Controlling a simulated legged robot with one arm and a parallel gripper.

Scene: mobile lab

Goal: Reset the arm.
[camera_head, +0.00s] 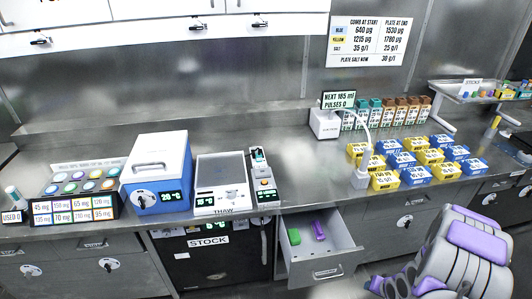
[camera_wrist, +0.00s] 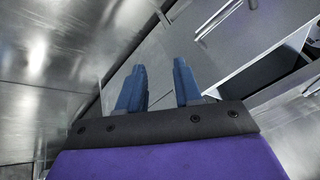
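My arm (camera_head: 470,250), grey with purple panels, fills the lower right of the head view, in front of the counter. In the wrist view, my gripper (camera_wrist: 160,68) has two blue fingers standing apart with a clear gap between them. It is open and nothing shows between the fingers. Grey metal surfaces lie beyond the fingertips. In the head view the fingers are hard to make out.
A drawer (camera_head: 325,271) stands pulled out below the counter, with a green and a purple item inside. Several blue and yellow boxes (camera_head: 417,174) stand on the counter (camera_head: 290,184) above. A blue-and-white box (camera_head: 157,172) and a thaw plate (camera_head: 221,174) stand further left.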

